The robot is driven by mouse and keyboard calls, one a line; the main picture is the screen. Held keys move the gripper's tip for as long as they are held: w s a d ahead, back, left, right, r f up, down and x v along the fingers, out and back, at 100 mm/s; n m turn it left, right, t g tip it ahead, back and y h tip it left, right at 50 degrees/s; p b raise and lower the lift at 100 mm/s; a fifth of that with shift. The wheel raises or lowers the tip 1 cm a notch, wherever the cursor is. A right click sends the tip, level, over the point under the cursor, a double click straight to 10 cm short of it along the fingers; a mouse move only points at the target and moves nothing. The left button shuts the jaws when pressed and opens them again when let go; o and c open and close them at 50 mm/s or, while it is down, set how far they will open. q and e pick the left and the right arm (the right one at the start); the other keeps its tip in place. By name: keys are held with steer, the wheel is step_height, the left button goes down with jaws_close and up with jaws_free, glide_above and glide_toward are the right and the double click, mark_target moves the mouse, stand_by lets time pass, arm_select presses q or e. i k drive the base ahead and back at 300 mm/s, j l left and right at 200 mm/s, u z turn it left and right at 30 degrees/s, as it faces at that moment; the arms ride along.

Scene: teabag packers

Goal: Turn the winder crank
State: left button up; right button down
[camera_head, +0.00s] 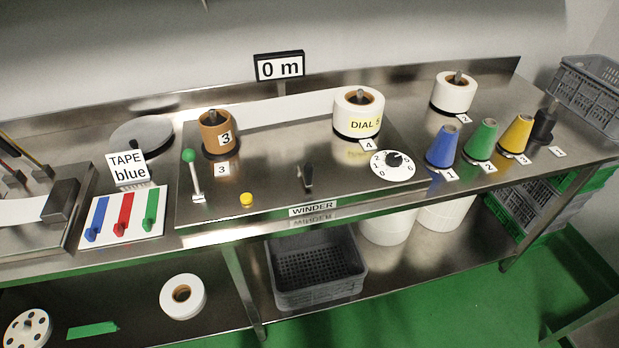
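The winder is a steel plate marked with a WINDER label (313,209) on its front edge. A short dark handle (307,177) stands at the plate's front middle. A lever with a green ball (188,156) stands upright at its left end. I cannot tell for certain which of these is the crank. A brown core (218,133) marked 3 sits on a spindle at the back left, and a white roll (357,112) marked DIAL 5 sits at the back right. Neither gripper is in view.
A round dial (392,165) and a yellow button (246,200) are on the winder. Blue (443,146), green (481,139) and yellow (516,133) cones stand to the right. A TAPE blue sign (127,169) stands left, behind coloured switches (124,213). A grey crate (315,268) sits below.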

mark_target(306, 168)
steer(key=j+z, duration=0.2)
steer(key=z, duration=0.2)
steer(key=k+j+z, duration=0.1)
steer(key=z, duration=0.3)
steer(key=k+j+z, duration=0.1)
steer(key=j+z, duration=0.3)
steer(key=l, duration=0.1)
